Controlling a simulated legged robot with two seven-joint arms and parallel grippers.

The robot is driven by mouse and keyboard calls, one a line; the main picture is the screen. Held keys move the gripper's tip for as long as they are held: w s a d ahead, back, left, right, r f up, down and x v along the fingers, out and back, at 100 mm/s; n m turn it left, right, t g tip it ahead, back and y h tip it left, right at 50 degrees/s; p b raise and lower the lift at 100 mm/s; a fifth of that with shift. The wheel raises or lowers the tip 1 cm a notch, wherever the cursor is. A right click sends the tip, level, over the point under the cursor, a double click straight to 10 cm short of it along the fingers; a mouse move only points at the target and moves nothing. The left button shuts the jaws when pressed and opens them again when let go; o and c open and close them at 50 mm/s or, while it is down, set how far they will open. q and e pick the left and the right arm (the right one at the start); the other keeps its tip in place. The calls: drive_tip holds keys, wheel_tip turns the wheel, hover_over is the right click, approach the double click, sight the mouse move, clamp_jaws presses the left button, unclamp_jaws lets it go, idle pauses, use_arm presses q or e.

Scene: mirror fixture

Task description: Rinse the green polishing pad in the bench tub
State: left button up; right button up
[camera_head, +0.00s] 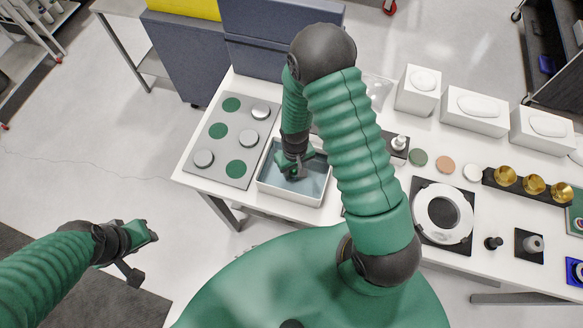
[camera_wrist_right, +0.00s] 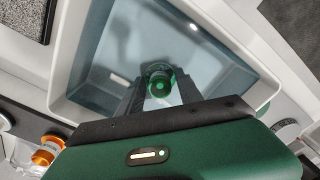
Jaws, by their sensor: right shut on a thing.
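The bench tub (camera_head: 262,184) is a white rectangular basin with blue-grey water, on the white table left of centre; its rim and inside fill much of the right wrist view (camera_wrist_right: 72,60). My right gripper (camera_head: 292,172) reaches down into the tub. It is shut on a small round green piece, which looks like the green polishing pad (camera_wrist_right: 160,80), held between the fingertips over or in the water. I cannot tell how deep it sits. The head view mostly hides this piece. My left gripper (camera_head: 143,254) is open and empty, over the floor at lower left.
A grey panel (camera_head: 212,162) with green discs and metal knobs lies left of the tub. Right of my arm are green (camera_head: 418,158), orange and white discs, a ring fixture (camera_head: 443,214), brass cups (camera_head: 533,184) and white boxes (camera_head: 478,112). Blue-grey panels (camera_head: 262,52) stand behind.

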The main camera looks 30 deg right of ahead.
drive_tip(key=shift+s, duration=0.15)
drive_tip(key=shift+r, duration=0.2)
wheel_tip(320, 180, up, 3)
drive_tip(key=p, duration=0.3)
drive_tip(key=shift+d+r, duration=0.1)
wheel_tip(320, 180, up, 6)
drive_tip(key=p, duration=0.5)
drive_tip(key=shift+r, duration=0.25)
drive_tip(key=shift+r, duration=0.1)
idle(0.5)
wheel_tip(320, 180, up, 4)
drive_tip(key=p, duration=0.3)
drive_tip(key=shift+p, duration=0.3)
